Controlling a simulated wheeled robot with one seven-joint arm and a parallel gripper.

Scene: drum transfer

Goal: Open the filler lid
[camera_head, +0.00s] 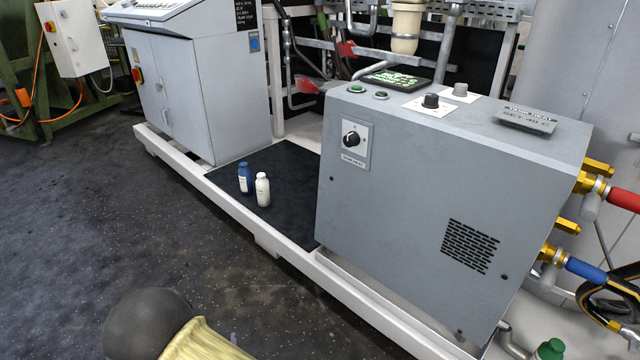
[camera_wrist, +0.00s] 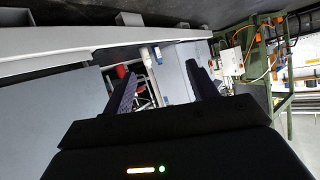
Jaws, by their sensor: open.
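I cannot make out a filler lid for certain in either view. The grey tank heat cabinet (camera_head: 420,190) stands on a white skid at the centre right of the head view. A cream cylindrical fitting (camera_head: 405,28) is behind it at the top. A green cap (camera_head: 550,349) shows at the bottom right edge, partly cut off. My gripper (camera_wrist: 161,85) shows in the wrist view, its two dark fingers spread wide with nothing between them at the tips. It is well away from the cabinet and bottles beyond it. I cannot see the gripper in the head view.
A blue bottle (camera_head: 245,178) and a white bottle (camera_head: 263,189) stand on the skid's black mat. A control cabinet (camera_head: 185,95) is behind left. Brass valves with a red hose (camera_head: 624,200) and blue hose (camera_head: 586,270) jut out right. The dark floor (camera_head: 70,230) at left is clear.

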